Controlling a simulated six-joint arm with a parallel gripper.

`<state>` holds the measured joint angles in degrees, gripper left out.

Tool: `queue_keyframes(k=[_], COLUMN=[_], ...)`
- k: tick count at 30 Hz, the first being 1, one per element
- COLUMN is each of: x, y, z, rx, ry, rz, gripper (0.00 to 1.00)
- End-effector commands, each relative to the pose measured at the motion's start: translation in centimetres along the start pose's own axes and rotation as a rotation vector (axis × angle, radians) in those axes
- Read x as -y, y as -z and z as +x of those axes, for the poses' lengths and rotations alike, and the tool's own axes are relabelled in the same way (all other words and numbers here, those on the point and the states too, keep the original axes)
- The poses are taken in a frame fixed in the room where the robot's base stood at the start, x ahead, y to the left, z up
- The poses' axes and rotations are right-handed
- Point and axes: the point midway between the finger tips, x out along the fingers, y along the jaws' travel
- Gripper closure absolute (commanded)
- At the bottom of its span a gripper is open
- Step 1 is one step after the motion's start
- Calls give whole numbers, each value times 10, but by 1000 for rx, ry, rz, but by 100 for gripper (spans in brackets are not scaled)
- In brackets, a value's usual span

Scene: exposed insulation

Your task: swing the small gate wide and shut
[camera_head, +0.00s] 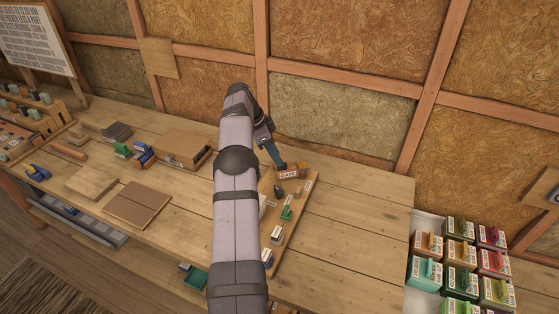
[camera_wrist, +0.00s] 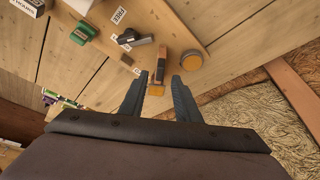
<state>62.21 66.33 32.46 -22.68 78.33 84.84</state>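A small reddish-brown block with a GATE label (camera_head: 288,174) sits at the far end of a wooden board on the workbench. My gripper (camera_head: 281,164) is beside it, low over the board, partly hidden by my own arm. In the wrist view my gripper (camera_wrist: 160,76) is open, with its two dark fingers apart. A small brown and dark upright piece (camera_wrist: 161,66) with a yellow end shows between and just beyond the fingertips. It is likely the gate; I cannot tell whether a finger touches it.
A round yellow-topped post (camera_wrist: 191,61) stands close to the right finger. A dark grey fitting (camera_wrist: 133,37) and a green block (camera_wrist: 84,33) share the board (camera_head: 300,213). A rack of coloured boxes (camera_head: 460,262) stands at right. Bare bench lies right of the board.

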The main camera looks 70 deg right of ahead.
Motion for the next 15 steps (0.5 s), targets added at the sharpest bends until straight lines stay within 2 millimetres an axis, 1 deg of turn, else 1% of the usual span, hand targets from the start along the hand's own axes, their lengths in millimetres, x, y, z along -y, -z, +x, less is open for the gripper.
queue_keyframes(k=[6,10,15], x=[-1,-1,0], y=[1,1,0], z=[26,36,41], rx=[0,0,0], ry=[-4,-2,0], rz=[-1,-1,0], gripper=[70,70,70])
